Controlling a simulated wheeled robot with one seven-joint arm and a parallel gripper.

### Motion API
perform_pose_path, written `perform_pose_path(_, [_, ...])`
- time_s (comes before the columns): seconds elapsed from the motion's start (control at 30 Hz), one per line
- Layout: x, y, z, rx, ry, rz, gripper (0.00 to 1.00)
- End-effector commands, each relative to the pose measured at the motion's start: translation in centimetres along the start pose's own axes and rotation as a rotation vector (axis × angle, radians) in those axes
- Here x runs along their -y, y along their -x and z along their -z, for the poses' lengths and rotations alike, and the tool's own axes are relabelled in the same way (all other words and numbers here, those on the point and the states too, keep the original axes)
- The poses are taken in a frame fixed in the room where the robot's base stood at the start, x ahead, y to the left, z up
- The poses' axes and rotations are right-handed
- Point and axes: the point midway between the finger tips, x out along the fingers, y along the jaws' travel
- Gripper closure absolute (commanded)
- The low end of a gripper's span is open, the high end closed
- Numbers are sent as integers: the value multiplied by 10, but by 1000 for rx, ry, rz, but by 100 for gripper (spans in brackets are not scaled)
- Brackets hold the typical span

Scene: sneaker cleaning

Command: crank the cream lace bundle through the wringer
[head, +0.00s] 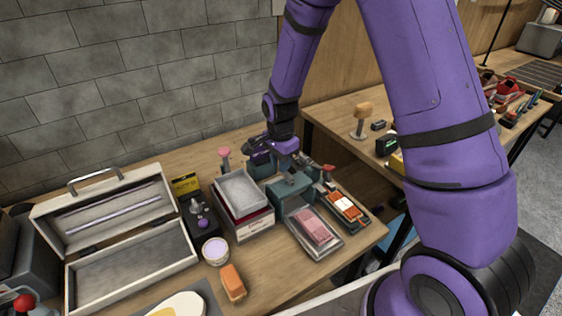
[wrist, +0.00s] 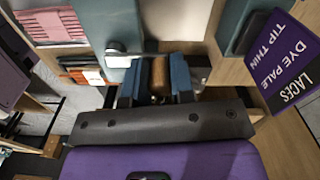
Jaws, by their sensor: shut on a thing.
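The teal wringer (head: 291,190) stands on the bench between a box and a tray. Part of its teal body also shows at the top of the wrist view (wrist: 108,22). My gripper (head: 283,150) is at the top of the wringer. In the wrist view my gripper (wrist: 158,72) is shut on a brown wooden crank handle (wrist: 160,76), with a blue finger on each side of it. A metal rod lies just beyond the handle. I cannot make out the cream lace bundle in either view; the gripper and arm hide part of the wringer.
A purple laces card (wrist: 285,60) stands near the gripper.

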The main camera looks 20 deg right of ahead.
Motion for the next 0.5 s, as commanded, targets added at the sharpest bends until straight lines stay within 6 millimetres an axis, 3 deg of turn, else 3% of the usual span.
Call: perform_pose_path(0.5, [-1,0,-17,-3,338,0,100])
